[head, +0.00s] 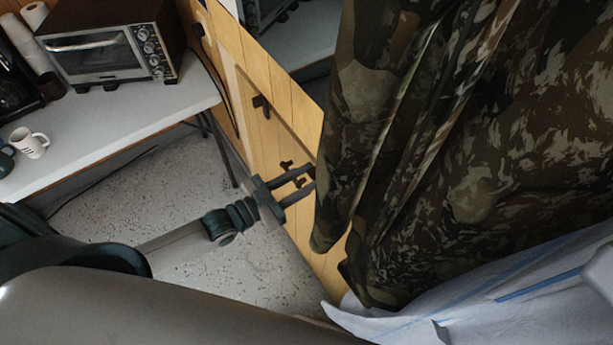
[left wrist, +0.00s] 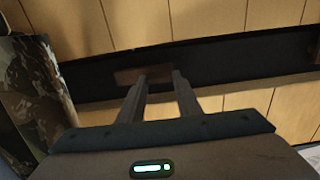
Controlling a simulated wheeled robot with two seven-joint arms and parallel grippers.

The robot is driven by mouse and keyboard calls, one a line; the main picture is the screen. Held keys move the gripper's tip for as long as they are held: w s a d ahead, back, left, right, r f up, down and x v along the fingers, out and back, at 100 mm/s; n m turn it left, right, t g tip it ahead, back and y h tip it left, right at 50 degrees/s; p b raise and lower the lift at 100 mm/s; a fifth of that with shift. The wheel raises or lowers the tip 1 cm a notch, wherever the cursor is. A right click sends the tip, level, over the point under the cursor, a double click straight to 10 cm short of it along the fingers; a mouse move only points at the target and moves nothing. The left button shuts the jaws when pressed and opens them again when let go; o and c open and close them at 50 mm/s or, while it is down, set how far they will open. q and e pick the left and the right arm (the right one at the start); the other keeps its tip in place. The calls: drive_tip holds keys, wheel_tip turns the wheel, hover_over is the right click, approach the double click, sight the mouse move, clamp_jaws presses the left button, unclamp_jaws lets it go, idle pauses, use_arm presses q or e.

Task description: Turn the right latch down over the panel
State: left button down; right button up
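A pale wooden panel wall (head: 250,70) runs diagonally down the middle of the head view, with a small dark latch-like piece (head: 262,105) higher up. More small dark fittings (head: 287,165) sit close to my left gripper (head: 306,181). Its two fingers are apart and point at the wood, with nothing seen held. In the left wrist view the fingers (left wrist: 160,76) reach toward a brown flat piece (left wrist: 128,76) lying across a dark band (left wrist: 230,60) between planks. Whether they touch it I cannot tell. My right gripper is out of view.
A camouflage cloth (head: 470,130) hangs close to the right of my left gripper and hides part of the wood. A white table (head: 110,115) with a toaster oven (head: 105,45) and a mug (head: 30,142) stands left. Speckled floor (head: 150,190) is open between.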

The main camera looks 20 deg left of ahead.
use_arm(q)
drive_tip(key=shift+m, duration=0.5)
drive_tip(key=m, duration=0.3)
drive_tip(key=shift+d, duration=0.1)
drive_tip(key=m, duration=0.5)
drive_tip(key=shift+s+f, duration=0.1)
drive_tip(key=m+b, duration=0.1)
drive_tip(key=m, duration=0.7)
drive_tip(key=shift+d+f+m+b, duration=0.1)
drive_tip(key=shift+f+m+b, duration=0.1)
drive_tip(key=shift+m+b, duration=0.2)
drive_tip(key=c, duration=1.3)
unclamp_jaws()
drive_tip(key=shift+s, duration=0.15)
